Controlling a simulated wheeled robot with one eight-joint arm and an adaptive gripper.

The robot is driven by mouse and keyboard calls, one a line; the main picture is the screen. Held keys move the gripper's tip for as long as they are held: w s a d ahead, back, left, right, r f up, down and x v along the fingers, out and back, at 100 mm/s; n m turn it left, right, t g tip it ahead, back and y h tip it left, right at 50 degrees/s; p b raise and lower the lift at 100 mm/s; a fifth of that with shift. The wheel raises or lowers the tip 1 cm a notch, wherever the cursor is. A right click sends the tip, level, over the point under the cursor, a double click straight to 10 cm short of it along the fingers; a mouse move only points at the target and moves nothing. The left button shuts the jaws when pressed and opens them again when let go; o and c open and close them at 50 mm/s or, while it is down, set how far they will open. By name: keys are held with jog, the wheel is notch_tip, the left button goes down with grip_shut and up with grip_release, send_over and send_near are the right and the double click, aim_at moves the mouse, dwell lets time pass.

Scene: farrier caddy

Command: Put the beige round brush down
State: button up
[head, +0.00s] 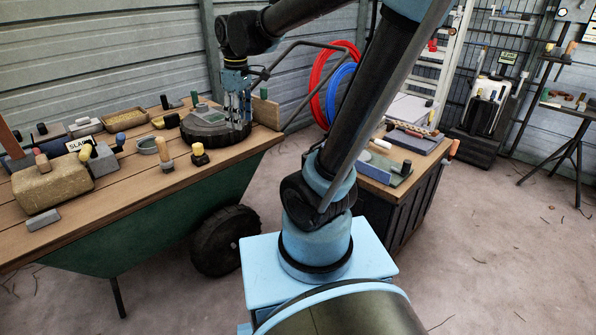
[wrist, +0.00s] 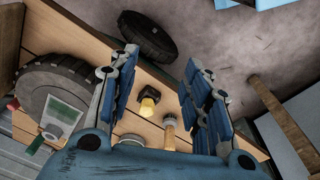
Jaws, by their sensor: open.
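My gripper (head: 238,124) is open over the right end of the wooden top, beside a round dark tyre-like piece (head: 205,133). In the wrist view its blue fingers (wrist: 159,64) are spread, with nothing held between them. Neither touches the fingers.
The wooden top (head: 110,200) lies on a green barrow. A grey bowl (head: 147,146), a stone-like block (head: 50,185) and a tray of grain (head: 123,119) stand on it. A black wheel (head: 225,240) is below; a second bench (head: 390,185) stands right.

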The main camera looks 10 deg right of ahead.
jog(key=s+d+f+m+t, duration=0.1)
jog(key=s+d+f+m, duration=1)
jog(key=s+d, duration=0.3)
jog(key=shift+s+d+f, duration=0.4)
jog(key=shift+s+f, duration=0.15)
jog(key=shift+f, duration=0.35)
jog(key=shift+w+f, duration=0.2)
jog(key=shift+w, duration=0.15)
